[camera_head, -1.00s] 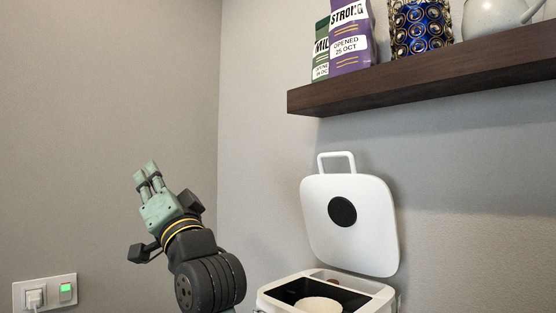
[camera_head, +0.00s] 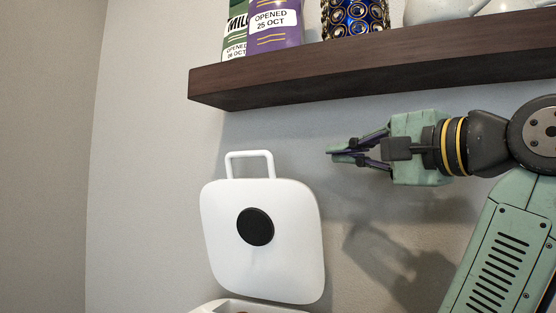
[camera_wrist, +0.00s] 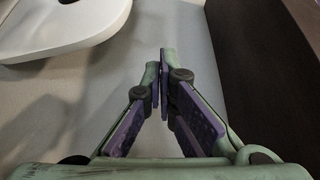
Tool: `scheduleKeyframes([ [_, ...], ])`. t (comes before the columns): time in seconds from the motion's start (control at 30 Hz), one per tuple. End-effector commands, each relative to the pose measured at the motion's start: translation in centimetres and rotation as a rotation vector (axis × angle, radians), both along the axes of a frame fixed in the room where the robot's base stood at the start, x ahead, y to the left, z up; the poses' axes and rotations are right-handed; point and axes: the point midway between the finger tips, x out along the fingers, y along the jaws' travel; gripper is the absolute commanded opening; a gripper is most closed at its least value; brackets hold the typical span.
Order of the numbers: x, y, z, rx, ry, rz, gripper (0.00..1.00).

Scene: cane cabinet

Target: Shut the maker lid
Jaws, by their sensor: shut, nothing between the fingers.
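The maker lid (camera_head: 285,225) is a white rounded square with a black disc in its middle and a loop handle (camera_head: 250,155) on top. It stands open, upright and leaning near the wall. The maker's white body (camera_head: 250,306) shows only as a rim at the bottom edge of the head view; the rest is cut off. My gripper (camera_head: 335,155) is shut and empty, right of the lid handle and pointing left, apart from the lid. In the wrist view its fingertips (camera_wrist: 163,62) meet, and part of the white lid (camera_wrist: 70,30) shows at upper left.
A dark wooden shelf (camera_head: 400,65) runs above my gripper and the lid. It bears a green bag (camera_head: 236,30), a purple bag (camera_head: 275,25), a blue patterned container (camera_head: 355,15) and pale pots. It also shows at right in the wrist view (camera_wrist: 255,60).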

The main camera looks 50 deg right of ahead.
Motion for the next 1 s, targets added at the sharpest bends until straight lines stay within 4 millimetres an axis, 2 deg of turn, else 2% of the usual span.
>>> scheduleKeyframes([
  [0.17,1.3,-0.4,0.1,0.004,0.004,0.001,0.0],
  [0.6,10.0,-2.5,0.7,0.004,0.003,0.001,0.0],
  [0.7,9.5,-0.6,0.4,-0.003,0.001,-0.002,0.0],
  [0.8,9.4,0.5,0.2,-0.001,0.001,-0.003,0.0],
  [1.0,9.3,1.5,0.1,0.001,0.001,-0.001,0.0],
])
